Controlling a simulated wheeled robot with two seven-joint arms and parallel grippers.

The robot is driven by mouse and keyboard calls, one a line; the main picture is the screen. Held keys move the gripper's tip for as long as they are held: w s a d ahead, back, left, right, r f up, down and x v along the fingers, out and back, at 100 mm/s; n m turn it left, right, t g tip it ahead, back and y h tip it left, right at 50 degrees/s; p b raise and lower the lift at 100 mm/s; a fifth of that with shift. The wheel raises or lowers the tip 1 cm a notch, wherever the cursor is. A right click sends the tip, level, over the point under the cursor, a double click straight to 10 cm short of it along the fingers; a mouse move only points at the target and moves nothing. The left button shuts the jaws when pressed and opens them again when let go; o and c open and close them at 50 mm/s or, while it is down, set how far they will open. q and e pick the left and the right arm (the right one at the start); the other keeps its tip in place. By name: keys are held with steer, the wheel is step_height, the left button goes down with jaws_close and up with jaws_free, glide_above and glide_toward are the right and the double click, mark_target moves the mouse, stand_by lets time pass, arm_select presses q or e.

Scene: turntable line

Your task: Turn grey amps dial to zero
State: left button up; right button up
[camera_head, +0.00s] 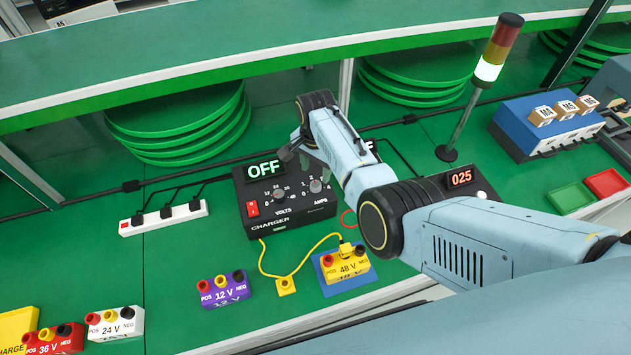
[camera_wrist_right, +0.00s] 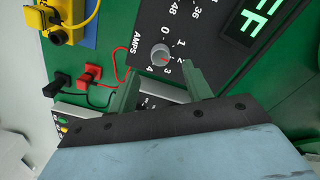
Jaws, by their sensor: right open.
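The grey amps dial (camera_head: 316,186) is a small round knob on the right part of the black charger's face (camera_head: 290,208). In the right wrist view the dial (camera_wrist_right: 160,54) sits among the numbers 0 to 4, with its reddish mark turned toward the 2 to 3 side. My right gripper (camera_wrist_right: 158,80) is open, its two green-looking fingers either side of and just short of the dial, not visibly touching it. In the head view the right gripper (camera_head: 288,154) is above the charger's back edge, partly hidden by its own wrist. My left gripper is out of view.
The volts dial (camera_head: 278,194) and a red switch (camera_head: 252,209) are beside the amps dial; the charger's display (camera_head: 263,169) reads OFF. A yellow 48 V battery (camera_head: 347,267) on a blue pad stands in front. A signal lamp pole (camera_head: 487,65) rises at right.

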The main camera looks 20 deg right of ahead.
mark_target(316, 184)
step_height(316, 184, down, 6)
steer(key=shift+r+b, duration=0.2)
steer(key=shift+b, duration=0.75)
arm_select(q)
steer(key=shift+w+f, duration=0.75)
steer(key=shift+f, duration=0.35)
arm_select(e)
steer(key=shift+c, duration=0.2)
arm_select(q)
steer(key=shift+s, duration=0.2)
arm_select(e)
steer(key=c, duration=0.9)
